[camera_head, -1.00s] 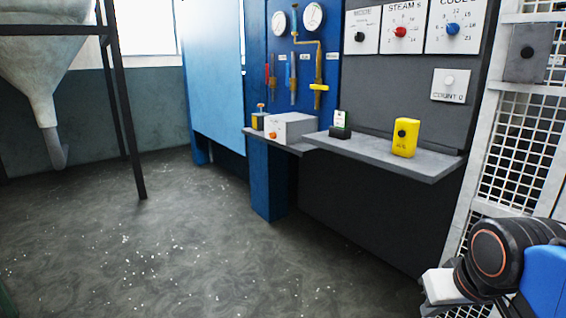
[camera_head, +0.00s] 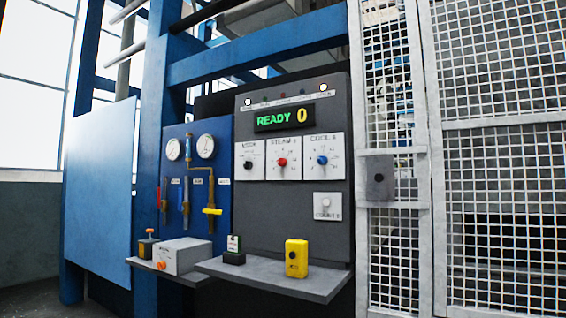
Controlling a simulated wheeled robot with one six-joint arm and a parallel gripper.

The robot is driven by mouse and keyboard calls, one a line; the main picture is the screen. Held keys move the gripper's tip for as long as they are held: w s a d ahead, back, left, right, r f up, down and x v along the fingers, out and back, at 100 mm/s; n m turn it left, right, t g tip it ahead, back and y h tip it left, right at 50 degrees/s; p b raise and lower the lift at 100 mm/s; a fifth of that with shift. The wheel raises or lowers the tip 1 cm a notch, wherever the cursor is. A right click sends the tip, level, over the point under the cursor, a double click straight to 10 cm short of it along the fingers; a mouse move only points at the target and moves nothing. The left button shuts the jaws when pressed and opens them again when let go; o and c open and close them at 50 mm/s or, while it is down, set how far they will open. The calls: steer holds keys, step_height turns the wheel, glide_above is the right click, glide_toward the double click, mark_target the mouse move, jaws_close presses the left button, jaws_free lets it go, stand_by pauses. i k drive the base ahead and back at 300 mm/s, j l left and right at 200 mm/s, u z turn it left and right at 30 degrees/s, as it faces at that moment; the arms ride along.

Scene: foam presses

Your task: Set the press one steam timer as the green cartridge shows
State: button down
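The steam dial is a white plate with a red knob (camera_head: 283,161), in the middle of a row of three on the grey control panel (camera_head: 255,222). The pointer's exact setting is too small to read. A small cartridge (camera_head: 234,243) with a green top and white label stands upright in a black holder on the grey shelf (camera_head: 265,275). Its markings are too small to read. A display (camera_head: 285,116) above the dials shows READY in green and 0 in yellow. My gripper is not in view.
A black mode knob (camera_head: 248,163) and a blue cool knob (camera_head: 322,160) flank the steam dial. A count button (camera_head: 326,204) sits below. A yellow box (camera_head: 296,258) and a white box (camera_head: 181,255) stand on the ledges. White mesh gates (camera_head: 500,190) close the right side.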

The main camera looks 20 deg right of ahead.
mark_target(282, 162)
steer(key=i+j+z, duration=0.1)
steer(key=i+j, duration=0.15)
steer(key=i, duration=0.2)
steer(key=i+j+z, duration=0.15)
steer(key=i+j, duration=0.15)
steer(key=i, duration=0.15)
